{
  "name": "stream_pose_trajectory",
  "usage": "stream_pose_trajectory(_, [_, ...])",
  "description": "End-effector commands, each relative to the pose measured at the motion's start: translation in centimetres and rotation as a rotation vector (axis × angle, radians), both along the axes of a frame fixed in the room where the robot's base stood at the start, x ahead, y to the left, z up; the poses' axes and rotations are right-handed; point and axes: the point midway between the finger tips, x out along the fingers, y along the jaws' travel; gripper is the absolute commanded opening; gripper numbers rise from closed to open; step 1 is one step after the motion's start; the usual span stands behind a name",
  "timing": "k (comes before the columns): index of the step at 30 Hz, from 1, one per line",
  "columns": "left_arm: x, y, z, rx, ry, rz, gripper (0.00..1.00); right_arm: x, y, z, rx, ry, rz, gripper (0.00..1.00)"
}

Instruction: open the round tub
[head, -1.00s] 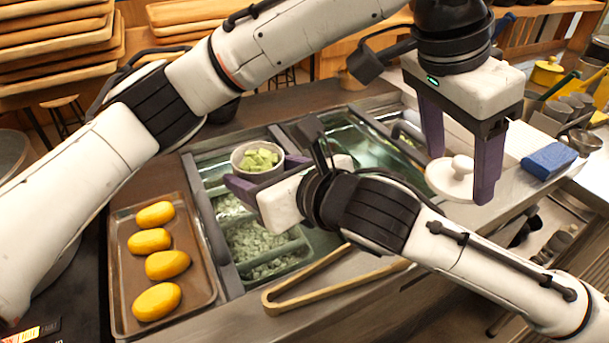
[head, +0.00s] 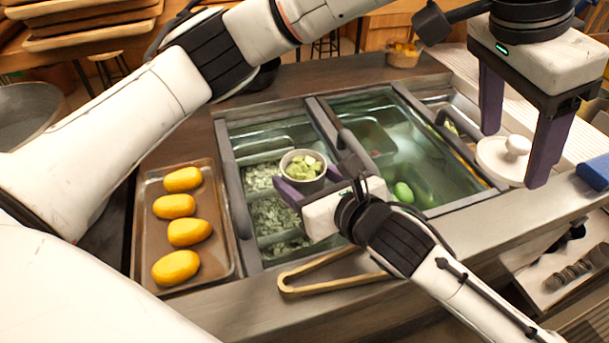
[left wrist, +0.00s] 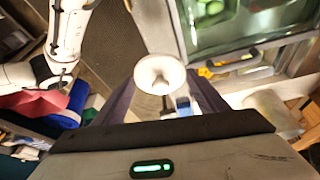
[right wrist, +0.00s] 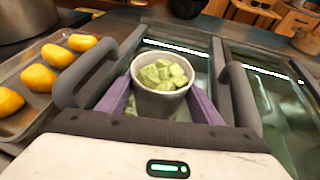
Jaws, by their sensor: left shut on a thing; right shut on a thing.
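The round tub (head: 303,185) is a small pale cup, open at the top, with green chunks (right wrist: 163,72) inside. My right gripper (head: 307,182) is shut on the tub. In the right wrist view the tub (right wrist: 160,104) stands upright between the purple fingers. A white round lid with a knob (head: 496,158) is between the purple fingers of my left gripper (head: 514,157), which is shut on it. The left wrist view shows the lid (left wrist: 159,70) too, well apart from the tub. The tub's underside is hidden.
Below the tub is a sunken counter bin (head: 262,180) with chopped pieces. A tray (head: 150,215) of several yellow items is at left. Wooden tongs (head: 335,277) lie at the front. A green item (head: 404,192) lies in the right bin. A blue block (head: 596,170) is at the right edge.

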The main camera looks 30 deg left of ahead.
Motion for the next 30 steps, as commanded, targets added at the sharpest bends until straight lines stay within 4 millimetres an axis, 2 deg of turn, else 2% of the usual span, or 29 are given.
stream_pose_trajectory(10, [0.0, 0.0, -0.2, 0.000, 0.000, 0.000, 0.39, 0.0, 0.0, -0.2, 0.002, -0.003, 0.001, 0.19])
stream_pose_trajectory(11, [0.0, 0.0, -0.1, 0.000, 0.000, 0.000, 0.39, 0.0, 0.0, -0.2, 0.000, -0.001, 0.000, 0.65])
stream_pose_trajectory(13, [0.0, 0.0, -0.1, 0.000, 0.000, 0.000, 0.39, 0.0, 0.0, -0.2, 0.000, -0.001, 0.000, 0.76])
stream_pose_trajectory(24, [0.0, 0.0, 0.1, 0.000, 0.000, 0.000, 0.39, 0.0, 0.0, 0.2, 0.002, 0.000, 0.000, 0.78])
stream_pose_trajectory(30, [0.0, 0.0, 0.0, 0.000, 0.000, 0.000, 0.39, -1.1, -2.1, 1.1, 0.000, -0.004, 0.000, 0.78])
